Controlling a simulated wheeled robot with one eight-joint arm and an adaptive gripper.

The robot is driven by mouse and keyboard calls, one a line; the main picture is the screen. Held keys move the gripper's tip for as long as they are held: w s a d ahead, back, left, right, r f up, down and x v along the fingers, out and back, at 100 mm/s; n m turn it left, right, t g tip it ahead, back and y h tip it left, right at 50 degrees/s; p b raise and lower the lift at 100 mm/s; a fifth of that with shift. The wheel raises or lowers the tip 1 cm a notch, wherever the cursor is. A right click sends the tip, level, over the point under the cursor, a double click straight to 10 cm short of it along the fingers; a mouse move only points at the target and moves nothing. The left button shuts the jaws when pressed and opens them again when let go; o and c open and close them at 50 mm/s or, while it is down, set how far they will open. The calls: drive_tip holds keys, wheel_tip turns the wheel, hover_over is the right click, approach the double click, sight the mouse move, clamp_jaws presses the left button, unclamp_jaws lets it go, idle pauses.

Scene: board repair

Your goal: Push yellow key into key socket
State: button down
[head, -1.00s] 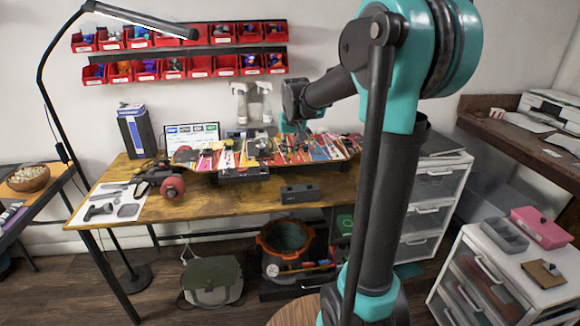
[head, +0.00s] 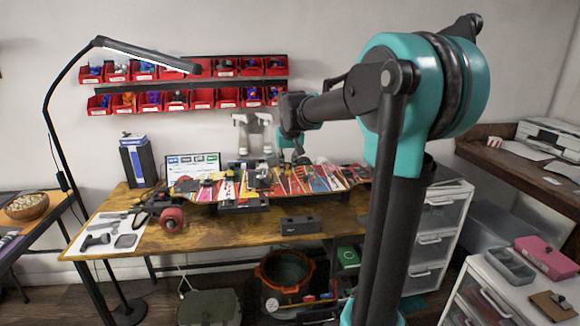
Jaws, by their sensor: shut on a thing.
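A skateboard deck with a bright multicoloured graphic (head: 325,180) lies on dark supports on the wooden workbench. My gripper (head: 303,160) points down over the middle of the deck, close above it or touching it; I cannot tell which. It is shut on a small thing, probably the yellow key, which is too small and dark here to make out. The key socket cannot be picked out; small dark parts (head: 262,178) sit on the deck left of my gripper.
A red wheel (head: 171,219) is at the deck's left. A small dark box (head: 300,225) stands at the bench's front edge. Red parts bins (head: 228,97) hang behind. A black lamp (head: 150,55) arches at the left. Bare bench (head: 225,235) shows in front.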

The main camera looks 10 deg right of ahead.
drive_tip(key=w+a, duration=0.4)
drive_tip(key=a, duration=0.5)
drive_tip(key=shift+w, duration=0.2)
idle(0.4)
drive_tip(key=shift+f, duration=4.95)
drive_tip(key=shift+f, duration=1.45)
